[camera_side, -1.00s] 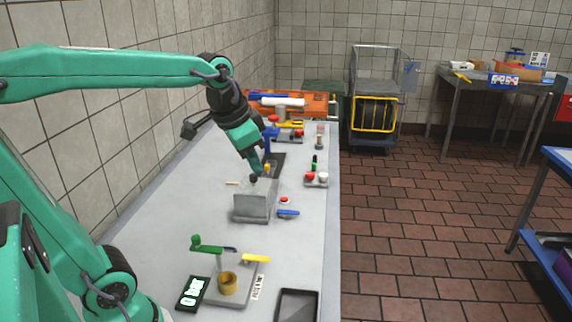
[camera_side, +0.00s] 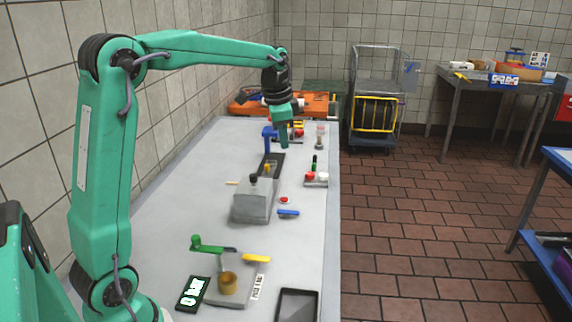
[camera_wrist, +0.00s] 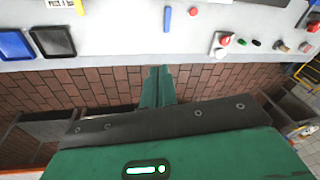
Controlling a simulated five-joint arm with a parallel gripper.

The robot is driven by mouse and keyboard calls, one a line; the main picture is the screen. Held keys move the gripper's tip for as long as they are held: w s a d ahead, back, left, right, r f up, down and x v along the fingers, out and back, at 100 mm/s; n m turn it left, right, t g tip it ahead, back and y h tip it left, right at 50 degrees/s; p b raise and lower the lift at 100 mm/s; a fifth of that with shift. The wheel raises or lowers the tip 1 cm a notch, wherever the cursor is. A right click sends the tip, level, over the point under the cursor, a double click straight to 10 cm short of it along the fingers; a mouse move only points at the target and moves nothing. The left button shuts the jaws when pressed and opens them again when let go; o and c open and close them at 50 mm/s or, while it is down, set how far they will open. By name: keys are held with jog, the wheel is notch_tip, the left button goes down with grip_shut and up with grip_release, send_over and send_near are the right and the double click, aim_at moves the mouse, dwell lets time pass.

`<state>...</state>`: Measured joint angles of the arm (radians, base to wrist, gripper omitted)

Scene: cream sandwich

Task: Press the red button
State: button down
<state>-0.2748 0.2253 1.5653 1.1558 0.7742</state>
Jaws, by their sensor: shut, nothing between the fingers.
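A small red button (camera_side: 284,200) on a pale base lies on the table (camera_side: 190,215), right of a grey box and just behind a short blue bar. It also shows near the top edge of the wrist view (camera_wrist: 194,11). My gripper (camera_side: 285,146) is shut and empty, pointing down, raised above the table and farther back than the button. In the wrist view its fingertips (camera_wrist: 158,72) appear below the table's edge, over the floor, apart from the button.
The grey box (camera_side: 253,205) has a dark knob on top. The blue bar (camera_side: 288,212) is near the button. A tray with red and white knobs (camera_side: 316,180) stands behind to the right. Green and yellow levers and a brass cup (camera_side: 228,284) are in front. A dark tray (camera_side: 296,306) is nearest.

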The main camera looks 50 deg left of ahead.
jog(key=w+a+f+m+g, duration=0.1)
jog(key=w+a+f+m, duration=0.1)
jog(key=w+a+f, duration=0.45)
jog(key=m+g, duration=0.1)
send_over(283, 199)
jog(key=shift+h, duration=0.3)
notch_tip(283, 199, down, 5)
jog(key=shift+s+a+f, duration=0.1)
jog(key=shift+s+a, duration=0.05)
jog(key=shift+f, duration=0.1)
jog(key=f, duration=1.3)
jog(key=shift+w+f, duration=0.2)
jog(key=shift+f, duration=0.2)
